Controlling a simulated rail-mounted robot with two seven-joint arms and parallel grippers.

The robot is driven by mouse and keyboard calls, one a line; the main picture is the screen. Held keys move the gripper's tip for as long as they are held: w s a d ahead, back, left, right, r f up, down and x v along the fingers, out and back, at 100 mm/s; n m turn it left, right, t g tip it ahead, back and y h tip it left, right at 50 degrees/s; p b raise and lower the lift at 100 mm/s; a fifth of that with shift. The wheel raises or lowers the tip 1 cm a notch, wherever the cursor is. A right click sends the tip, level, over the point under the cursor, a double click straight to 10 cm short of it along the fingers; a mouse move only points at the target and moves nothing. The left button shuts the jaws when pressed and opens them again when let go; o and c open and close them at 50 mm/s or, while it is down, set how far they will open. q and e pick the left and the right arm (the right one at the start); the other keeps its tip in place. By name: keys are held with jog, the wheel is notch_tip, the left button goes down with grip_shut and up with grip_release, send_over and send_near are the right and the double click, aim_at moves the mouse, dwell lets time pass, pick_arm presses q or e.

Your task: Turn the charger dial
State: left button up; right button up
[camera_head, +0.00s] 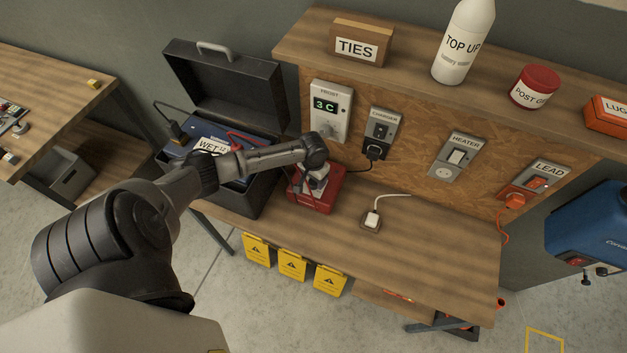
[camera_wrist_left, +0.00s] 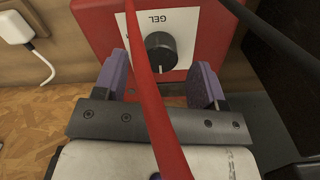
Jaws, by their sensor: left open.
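The red charger (camera_head: 326,194) stands on the bench beside the open black case. In the left wrist view the charger (camera_wrist_left: 215,32) shows a white face marked GEL, upside down here, with a round black dial (camera_wrist_left: 161,52). My left gripper (camera_head: 314,178) is over the charger in the head view. In the left wrist view the left gripper (camera_wrist_left: 162,78) is open, its two purple-padded fingers on either side of the dial and apart from it. A red lead (camera_wrist_left: 150,90) crosses in front, hiding part of the face. The right gripper is not in view.
The black case (camera_head: 225,85) with a battery labelled WET (camera_head: 208,146) stands to the left. A white plug (camera_head: 371,219) lies on the bench to the right. The back panel carries the FROST unit (camera_head: 329,112), CHARGER (camera_head: 380,135), HEATER (camera_head: 457,158) and LEAD (camera_head: 536,184) sockets.

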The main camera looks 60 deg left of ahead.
pick_arm(q)
jog(key=shift+f, duration=1)
jog(key=c, duration=0.9)
jog(key=shift+c, duration=0.2)
